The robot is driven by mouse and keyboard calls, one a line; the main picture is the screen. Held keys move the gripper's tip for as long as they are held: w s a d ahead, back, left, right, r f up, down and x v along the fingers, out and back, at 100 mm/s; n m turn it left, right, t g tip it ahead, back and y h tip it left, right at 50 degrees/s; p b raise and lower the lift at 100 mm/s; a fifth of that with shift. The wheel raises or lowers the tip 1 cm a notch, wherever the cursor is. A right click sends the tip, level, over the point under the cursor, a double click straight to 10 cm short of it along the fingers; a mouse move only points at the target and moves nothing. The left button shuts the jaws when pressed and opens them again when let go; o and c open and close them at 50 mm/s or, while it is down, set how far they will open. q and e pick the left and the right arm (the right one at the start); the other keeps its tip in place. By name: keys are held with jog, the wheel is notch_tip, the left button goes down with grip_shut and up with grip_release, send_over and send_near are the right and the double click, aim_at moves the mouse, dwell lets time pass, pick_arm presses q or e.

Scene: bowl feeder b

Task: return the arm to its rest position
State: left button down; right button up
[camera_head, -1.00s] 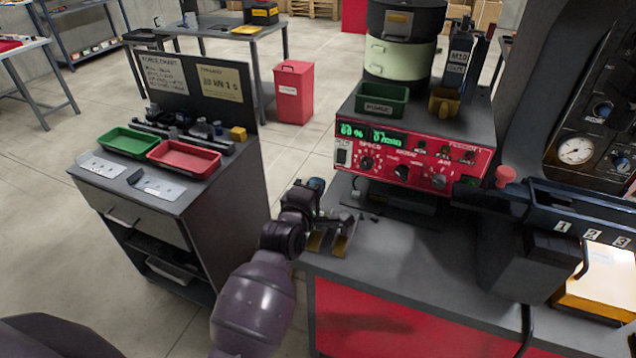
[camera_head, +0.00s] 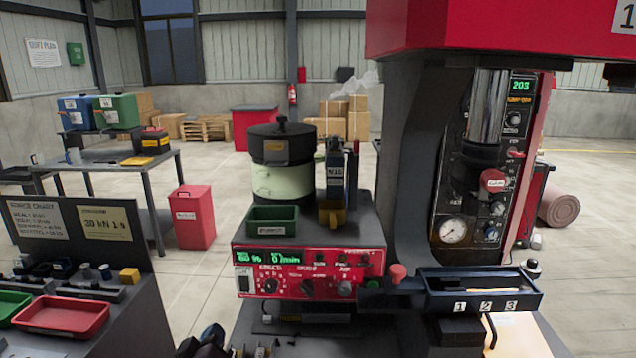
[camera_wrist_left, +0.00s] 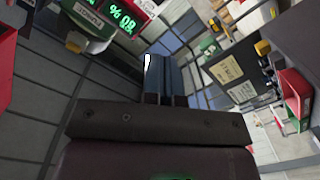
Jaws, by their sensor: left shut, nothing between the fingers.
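My left gripper (camera_wrist_left: 164,72) shows in the left wrist view as two blue-grey fingers close together, shut, with nothing held between them. In the head view only dark parts of my left arm show at the bottom edge, left of the bench with the red control box (camera_head: 308,272); the fingers are not clear there. My right gripper is in neither view.
A bowl feeder (camera_head: 283,165) with a green bin (camera_head: 272,220) stands on the red control box. A black numbered tray (camera_head: 480,290) sits before a press at right. A cart with a red tray (camera_head: 62,316) is at left. A red bin (camera_head: 194,217) stands behind.

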pick_arm(q)
jog(key=s+a+f+m+g, duration=0.2)
jog(key=s+a+f+m, duration=0.1)
jog(key=s+f, duration=0.6)
jog(key=s+a+f+m+g, duration=0.3)
jog(key=s+f, duration=0.5)
jog(key=s, duration=0.8)
jog(key=shift+s+a+f+m+g+y, duration=0.15)
jog(key=shift+a+f+m+g+y, duration=0.2)
jog(key=shift+m, duration=0.45)
